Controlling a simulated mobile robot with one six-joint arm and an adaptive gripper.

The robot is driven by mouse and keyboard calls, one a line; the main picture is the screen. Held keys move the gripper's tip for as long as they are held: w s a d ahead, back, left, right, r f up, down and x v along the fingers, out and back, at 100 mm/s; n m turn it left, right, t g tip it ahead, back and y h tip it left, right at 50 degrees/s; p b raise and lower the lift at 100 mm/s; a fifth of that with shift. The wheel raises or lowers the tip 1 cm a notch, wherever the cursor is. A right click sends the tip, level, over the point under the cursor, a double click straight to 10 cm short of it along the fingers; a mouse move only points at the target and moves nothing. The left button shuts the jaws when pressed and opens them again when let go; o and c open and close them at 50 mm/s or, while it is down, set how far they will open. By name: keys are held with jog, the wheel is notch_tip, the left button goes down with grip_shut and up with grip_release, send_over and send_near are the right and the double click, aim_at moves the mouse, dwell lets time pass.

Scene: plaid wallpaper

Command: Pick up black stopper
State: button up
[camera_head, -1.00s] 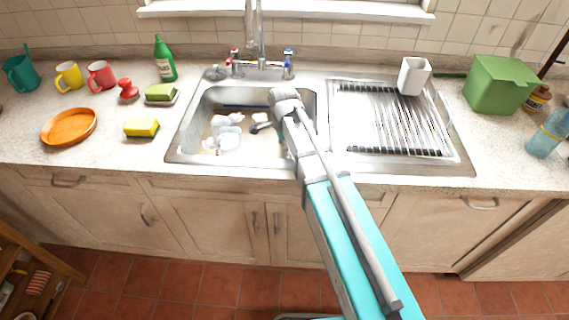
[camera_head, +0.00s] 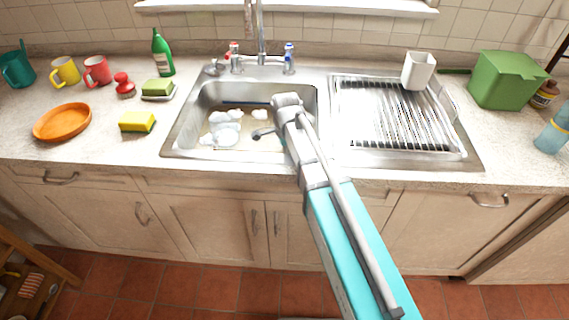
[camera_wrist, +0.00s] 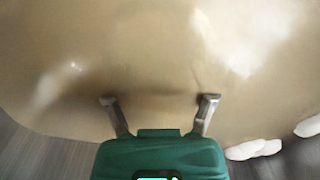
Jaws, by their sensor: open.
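I cannot make out a black stopper for certain in either view. A small grey round piece (camera_head: 214,67) sits on the sink's back left rim, too small to identify. My arm reaches into the sink basin (camera_head: 190,120), and my gripper (camera_head: 264,133) is low inside it, partly hidden by my wrist. In the wrist view my gripper (camera_wrist: 160,99) is open, with two separated fingers and nothing between them but brownish water (camera_wrist: 120,60). Anything under the murky water is hidden.
White foam (camera_head: 222,130) floats left of my gripper. The basin walls and tap (camera_head: 261,35) bound the space. A dish rack (camera_head: 395,115) with a white cup (camera_head: 418,70) lies right. A yellow sponge (camera_head: 137,122) and orange plate (camera_head: 62,122) lie left.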

jog(key=shift+f, duration=0.35)
dwell(0.4)
grip_shut()
